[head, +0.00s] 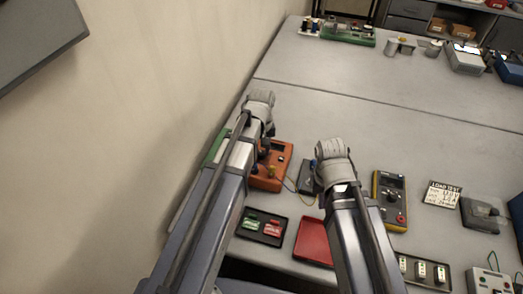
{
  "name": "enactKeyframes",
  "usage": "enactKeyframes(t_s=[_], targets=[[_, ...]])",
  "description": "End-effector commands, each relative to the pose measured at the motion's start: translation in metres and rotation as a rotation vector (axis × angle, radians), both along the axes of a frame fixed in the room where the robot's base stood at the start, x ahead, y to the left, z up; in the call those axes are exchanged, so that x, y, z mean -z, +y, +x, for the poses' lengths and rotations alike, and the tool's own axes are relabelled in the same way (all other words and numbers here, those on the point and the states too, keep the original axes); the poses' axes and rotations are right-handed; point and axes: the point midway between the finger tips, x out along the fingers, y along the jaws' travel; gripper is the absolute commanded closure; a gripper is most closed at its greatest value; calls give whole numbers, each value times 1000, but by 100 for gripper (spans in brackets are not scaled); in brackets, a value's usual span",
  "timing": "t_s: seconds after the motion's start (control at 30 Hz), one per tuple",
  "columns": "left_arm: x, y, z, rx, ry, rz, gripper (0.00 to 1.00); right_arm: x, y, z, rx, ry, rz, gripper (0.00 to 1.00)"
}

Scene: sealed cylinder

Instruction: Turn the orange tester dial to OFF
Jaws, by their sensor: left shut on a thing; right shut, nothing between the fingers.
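The orange tester (272,177) lies on the left part of the table, partly covered by my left arm. My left gripper (266,146) is over the tester's upper part and shut on what appears to be its dial. The dial is hidden by the gripper, so its setting cannot be read. My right gripper (319,182) is shut and empty, to the right of the tester, near a small dark box (306,177).
A black tray (244,235) with green and red pieces and a red tray (314,243) lie in front. A yellow-edged multimeter (391,188) and a LOAD TEST card (442,195) lie to the right. A wall rises at the left. The table beyond the grippers is mostly clear.

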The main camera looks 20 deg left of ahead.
Motion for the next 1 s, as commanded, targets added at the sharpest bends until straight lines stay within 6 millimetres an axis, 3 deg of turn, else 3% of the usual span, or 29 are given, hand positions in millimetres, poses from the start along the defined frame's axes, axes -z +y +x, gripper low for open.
enactKeyframes(t_s=[0.43, 0.47, 0.5, 0.7, 1.0], targets=[[0, 0, 0, -10, 1, 0, 100, 0, 0, 0, 0, 0, 0, 100], [0, 0, 0, -10, 1, 0, 64, 0, 0, 0, 0, 0, 0, 100], [0, 0, 0, -10, 1, 0, 59, 0, 0, 0, 0, 0, 0, 100], [0, 0, 0, -9, 0, 0, 37, 0, 0, 0, 0, 0, 0, 100], [-1, 0, 0, -9, 0, 0, 36, -1, 0, 0, 0, 0, 0, 100]])
